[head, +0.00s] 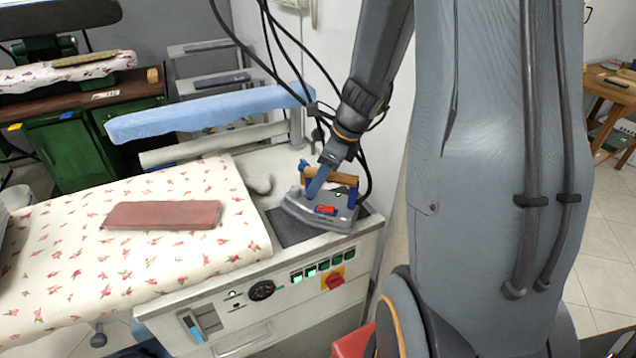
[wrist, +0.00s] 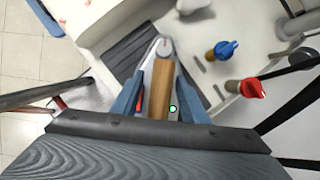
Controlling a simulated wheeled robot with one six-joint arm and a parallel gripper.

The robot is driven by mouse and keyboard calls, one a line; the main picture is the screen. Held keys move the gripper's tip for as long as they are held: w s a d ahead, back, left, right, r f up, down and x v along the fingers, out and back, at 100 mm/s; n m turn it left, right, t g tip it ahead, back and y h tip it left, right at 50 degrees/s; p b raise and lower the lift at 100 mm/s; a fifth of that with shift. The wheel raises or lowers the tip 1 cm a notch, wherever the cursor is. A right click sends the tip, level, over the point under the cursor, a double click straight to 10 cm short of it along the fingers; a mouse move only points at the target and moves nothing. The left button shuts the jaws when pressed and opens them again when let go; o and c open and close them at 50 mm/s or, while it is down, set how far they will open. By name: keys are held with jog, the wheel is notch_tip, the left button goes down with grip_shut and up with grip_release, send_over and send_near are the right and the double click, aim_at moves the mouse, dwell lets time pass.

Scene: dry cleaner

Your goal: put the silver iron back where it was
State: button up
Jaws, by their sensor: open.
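The silver iron (head: 318,212) stands on the dark rest pad (head: 290,238) at the right end of the ironing station. Its wooden handle (head: 335,177) is on top. My gripper (head: 318,184) is open at the handle. In the wrist view the blue fingers of my gripper (wrist: 162,88) lie on either side of the wooden handle (wrist: 160,92). The iron's grey tip shows beyond it, over the ribbed dark pad (wrist: 128,62). I cannot tell from the pictures whether the fingers touch the handle. Much of the iron's body is hidden by my gripper in the wrist view.
A flowered ironing board (head: 70,235) with a reddish-brown pad (head: 165,215) extends left. A blue padded arm (head: 205,112) stands behind. Black cables (head: 270,45) hang near my arm. In the wrist view a blue-capped (wrist: 222,50) and a red-capped fitting (wrist: 250,88) are right of the iron.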

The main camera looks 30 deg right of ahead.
jog(key=v, duration=1)
jog(key=shift+s+d+r+b, duration=0.1)
jog(key=shift+r+b, duration=0.2)
jog(key=shift+r, duration=0.05)
jog(key=shift+s+a+n, duration=0.2)
jog(key=shift+a+n, duration=0.1)
jog(key=shift+n, duration=0.1)
jog(key=s+a+f+n+g+h, duration=0.1)
jog(key=s+a+f+n, duration=0.2)
jog(key=n, duration=1)
jog(key=s+a+f+n+g+h, duration=0.1)
jog(key=s+a+f+n, duration=0.3)
jog(key=n, duration=0.9)
jog(key=s+a+h, duration=0.1)
jog(key=s+a, duration=0.2)
jog(key=a, duration=0.2)
jog(key=shift+s+a+f, duration=0.2)
jog(key=shift+s+a, duration=0.05)
jog(key=shift+a, duration=0.15)
